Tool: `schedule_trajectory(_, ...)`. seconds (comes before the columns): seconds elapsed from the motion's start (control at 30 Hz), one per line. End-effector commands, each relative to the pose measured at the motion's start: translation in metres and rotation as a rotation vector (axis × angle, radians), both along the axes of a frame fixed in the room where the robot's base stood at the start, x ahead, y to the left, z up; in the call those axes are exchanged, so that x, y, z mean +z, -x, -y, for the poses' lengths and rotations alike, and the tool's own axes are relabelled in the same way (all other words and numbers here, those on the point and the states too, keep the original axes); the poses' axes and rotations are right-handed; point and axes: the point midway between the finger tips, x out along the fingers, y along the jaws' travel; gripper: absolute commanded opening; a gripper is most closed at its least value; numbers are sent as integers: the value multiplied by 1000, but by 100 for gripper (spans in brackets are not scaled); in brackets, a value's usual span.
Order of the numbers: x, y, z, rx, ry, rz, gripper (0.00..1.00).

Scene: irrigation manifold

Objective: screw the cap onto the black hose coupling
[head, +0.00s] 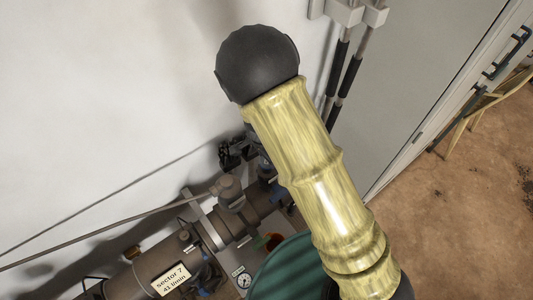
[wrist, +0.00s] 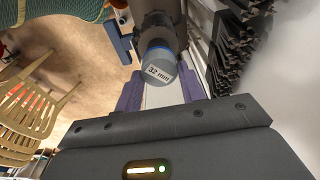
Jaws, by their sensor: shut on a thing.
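In the wrist view, a grey-blue cap (wrist: 158,70) marked "32 mm", with a blue band at its far edge, sits between the purple fingers of my gripper (wrist: 163,78). The gripper is shut on it. A dark, round, coupling-like part (wrist: 160,28) is directly beyond the cap and in line with it. The cap appears to meet that part, but I cannot tell whether it is threaded on or only in front of it. In the head view my arm covers much of the middle, and I cannot make out the cap or fingertips there.
A blue handle-like part (wrist: 118,42) is left of the cap. A wooden chair (wrist: 38,108) stands on open brown floor.

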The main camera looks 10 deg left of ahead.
Motion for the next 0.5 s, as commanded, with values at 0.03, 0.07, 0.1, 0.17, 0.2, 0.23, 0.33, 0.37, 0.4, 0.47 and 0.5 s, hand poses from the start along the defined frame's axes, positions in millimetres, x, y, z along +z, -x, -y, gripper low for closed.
schedule_trajectory(0.03, 1, 2, 3, -31, 8, -6, 8)
schedule_trajectory(0.07, 1, 2, 3, -50, 8, -6, 8)
schedule_trajectory(0.1, 1, 2, 3, -73, 8, -6, 8)
schedule_trajectory(0.17, 1, 2, 3, -109, 8, -7, 8)
schedule_trajectory(0.2, 1, 2, 3, -130, 9, -7, 8)
schedule_trajectory(0.23, 1, 2, 3, -148, 8, -6, 8)
schedule_trajectory(0.33, 1, 2, 3, -204, 7, -6, 8)
schedule_trajectory(0.37, 1, 2, 3, -217, 8, -5, 8)
schedule_trajectory(0.4, 0, 2, 3, -231, 7, -6, 8)
schedule_trajectory(0.47, 0, 2, 3, -242, 7, -5, 8)
schedule_trajectory(0.5, -1, 2, 3, -244, 7, -5, 8)
